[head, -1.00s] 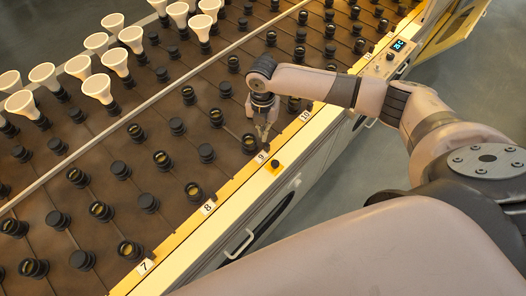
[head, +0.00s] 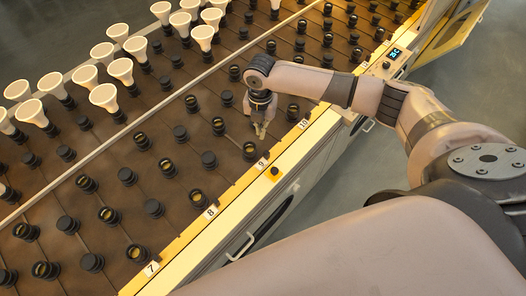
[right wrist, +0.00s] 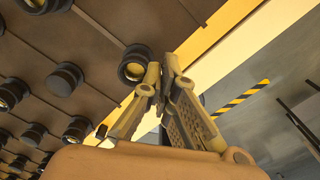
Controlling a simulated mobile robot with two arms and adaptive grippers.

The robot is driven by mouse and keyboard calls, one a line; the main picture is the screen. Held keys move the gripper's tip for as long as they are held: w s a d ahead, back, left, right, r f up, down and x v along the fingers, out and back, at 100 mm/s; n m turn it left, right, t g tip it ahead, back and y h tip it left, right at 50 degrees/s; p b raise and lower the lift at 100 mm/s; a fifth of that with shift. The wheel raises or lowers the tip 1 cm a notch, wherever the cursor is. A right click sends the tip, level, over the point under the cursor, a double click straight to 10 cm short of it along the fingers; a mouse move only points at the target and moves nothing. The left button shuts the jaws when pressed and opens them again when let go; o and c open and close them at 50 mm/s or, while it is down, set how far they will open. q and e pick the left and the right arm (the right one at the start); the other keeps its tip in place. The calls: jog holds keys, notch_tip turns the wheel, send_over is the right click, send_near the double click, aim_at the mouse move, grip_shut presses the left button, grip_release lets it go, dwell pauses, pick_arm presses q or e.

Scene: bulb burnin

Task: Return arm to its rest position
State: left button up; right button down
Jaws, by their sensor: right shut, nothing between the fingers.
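My right arm reaches from the right edge over the bench in the head view. Its gripper (head: 260,130) points down above the bench's front edge, between the labels 9 and 10. Its fingers are shut with nothing between them. The right wrist view shows the closed fingers (right wrist: 160,85) close to a black socket (right wrist: 135,65) in the picture; I cannot tell whether they touch. My left gripper is not in view.
The brown rack (head: 110,185) holds rows of black sockets, with several white bulbs (head: 103,97) at the back left. A yellow button box (head: 275,173) and a lit display (head: 395,53) sit on the front rail. Grey floor (head: 340,190) is open beyond.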

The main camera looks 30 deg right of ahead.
notch_tip(320, 180, up, 2)
jog(key=shift+r+p, duration=0.25)
jog(key=shift+p, duration=0.65)
